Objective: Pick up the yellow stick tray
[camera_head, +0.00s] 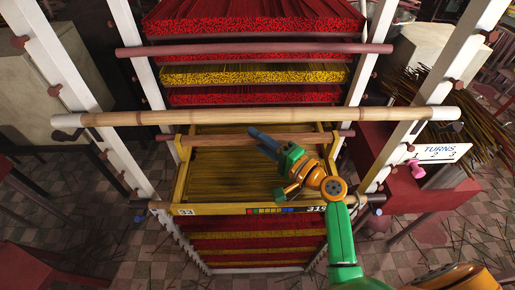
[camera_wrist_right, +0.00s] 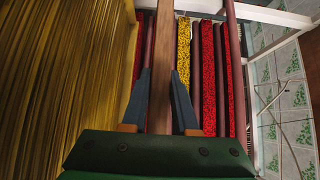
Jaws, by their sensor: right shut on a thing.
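The yellow stick tray (camera_head: 180,184) sits low in the white rack, its yellow frame holding a bed of dull yellow sticks. A brown wooden bar (camera_head: 215,140) crosses its far end. My right gripper (camera_head: 257,139) reaches over the tray from the lower right, its blue-grey fingers at this bar. In the right wrist view the fingers (camera_wrist_right: 162,76) lie on both sides of the bar (camera_wrist_right: 164,35), shut on it. The tray's sticks (camera_wrist_right: 60,80) fill the left of that view. My left gripper is not in view.
A pale bamboo pole (camera_head: 270,117) spans the rack above the tray. Red trays (camera_head: 250,26) and a yellow-ended tray (camera_head: 255,76) are stacked behind. White posts (camera_head: 95,100) flank the rack. A "TURNS" sign (camera_head: 440,152) and loose sticks (camera_head: 430,105) are at right.

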